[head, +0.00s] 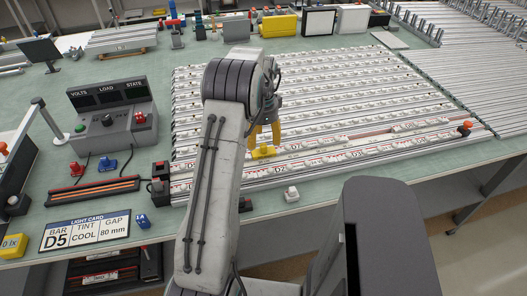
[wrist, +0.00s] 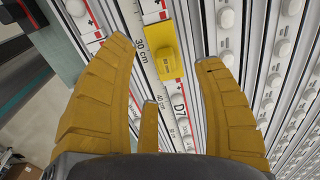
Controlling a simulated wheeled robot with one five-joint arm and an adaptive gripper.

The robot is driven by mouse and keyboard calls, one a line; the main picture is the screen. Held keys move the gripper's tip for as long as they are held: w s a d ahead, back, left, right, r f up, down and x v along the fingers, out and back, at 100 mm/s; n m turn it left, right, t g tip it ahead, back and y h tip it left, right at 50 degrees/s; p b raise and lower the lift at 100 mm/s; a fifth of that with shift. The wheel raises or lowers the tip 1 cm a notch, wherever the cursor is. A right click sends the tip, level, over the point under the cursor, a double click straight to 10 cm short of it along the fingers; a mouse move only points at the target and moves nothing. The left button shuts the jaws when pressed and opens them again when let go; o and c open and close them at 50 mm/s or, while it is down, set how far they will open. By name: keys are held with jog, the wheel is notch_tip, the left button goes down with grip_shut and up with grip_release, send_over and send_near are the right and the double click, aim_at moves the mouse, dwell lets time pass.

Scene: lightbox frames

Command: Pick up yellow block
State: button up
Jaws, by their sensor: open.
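A small yellow block (wrist: 163,50) with a raised knob sits on a rail beside a printed scale, near the 30 cm mark in the wrist view. In the head view the yellow block (head: 263,152) lies on the front rails, just beyond my arm. My gripper (head: 265,137) has its yellow fingers pointing down over it. In the wrist view my open gripper (wrist: 165,56) has one finger on each side of the block, with gaps to both. I cannot tell how far above the block the fingertips are.
Rows of rails with white pieces (head: 350,92) cover the green bench. A control box (head: 113,117) and a light card reading D5 (head: 85,233) stand at left. A larger yellow box (head: 278,26) is at the back. A white knob (head: 291,194) sits near the front edge.

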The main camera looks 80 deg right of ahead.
aim_at(264, 146)
jog(key=shift+s+d+f+p, duration=0.15)
jog(key=shift+f+p, duration=0.4)
jog(key=shift+f, duration=1.85)
jog(key=shift+c, duration=0.4)
grip_shut()
